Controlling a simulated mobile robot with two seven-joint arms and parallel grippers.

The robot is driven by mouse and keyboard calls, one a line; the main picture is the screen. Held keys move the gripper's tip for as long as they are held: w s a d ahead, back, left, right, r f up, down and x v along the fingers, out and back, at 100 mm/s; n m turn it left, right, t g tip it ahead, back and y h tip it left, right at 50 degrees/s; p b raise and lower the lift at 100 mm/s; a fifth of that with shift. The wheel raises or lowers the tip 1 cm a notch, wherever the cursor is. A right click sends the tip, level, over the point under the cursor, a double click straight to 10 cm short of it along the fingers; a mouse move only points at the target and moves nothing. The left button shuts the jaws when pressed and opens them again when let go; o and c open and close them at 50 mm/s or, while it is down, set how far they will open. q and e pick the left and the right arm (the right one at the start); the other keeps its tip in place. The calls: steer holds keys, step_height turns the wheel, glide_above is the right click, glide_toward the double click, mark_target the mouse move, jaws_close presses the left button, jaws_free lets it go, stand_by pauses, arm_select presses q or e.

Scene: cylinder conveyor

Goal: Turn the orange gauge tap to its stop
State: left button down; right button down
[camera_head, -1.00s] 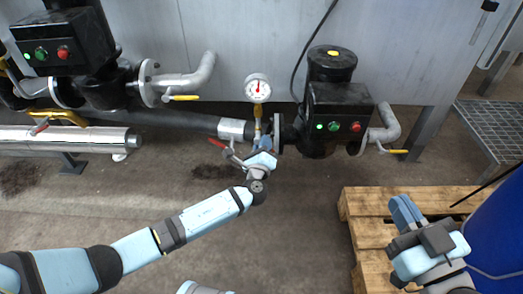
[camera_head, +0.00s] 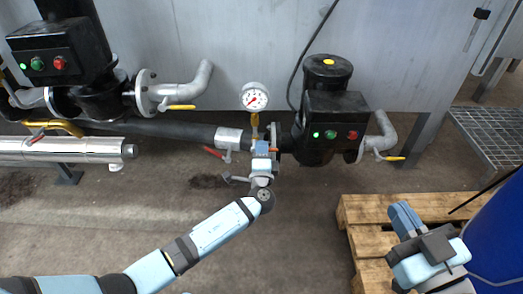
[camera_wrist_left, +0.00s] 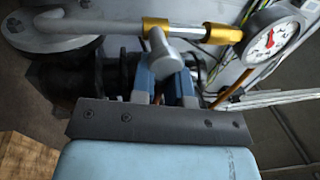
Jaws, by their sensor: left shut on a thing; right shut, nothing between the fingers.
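The round white gauge (camera_head: 255,96) stands on a brass stem (camera_head: 255,125) above the black pipe; its red needle points to the lower left. My left gripper (camera_head: 262,148) is at the pipe just below that stem, shut on the orange gauge tap (camera_head: 274,150). Only a sliver of the tap shows to the right of the fingers. In the left wrist view the orange lever (camera_wrist_left: 237,88) sticks out past the right finger, and the grey valve body lies in front of the fingers (camera_wrist_left: 166,82). My right gripper (camera_head: 405,218) is shut and empty above the pallet.
A black pump (camera_head: 325,115) with a button box stands close on the right. A wooden pallet (camera_head: 365,212) and blue barrel (camera_head: 502,235) are at the right. The floor in front is clear.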

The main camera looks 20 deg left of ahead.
stand_by(0.5)
arm_select(q)
steer(key=c, duration=1.1)
jaws_free()
steer(key=shift+c, duration=0.2)
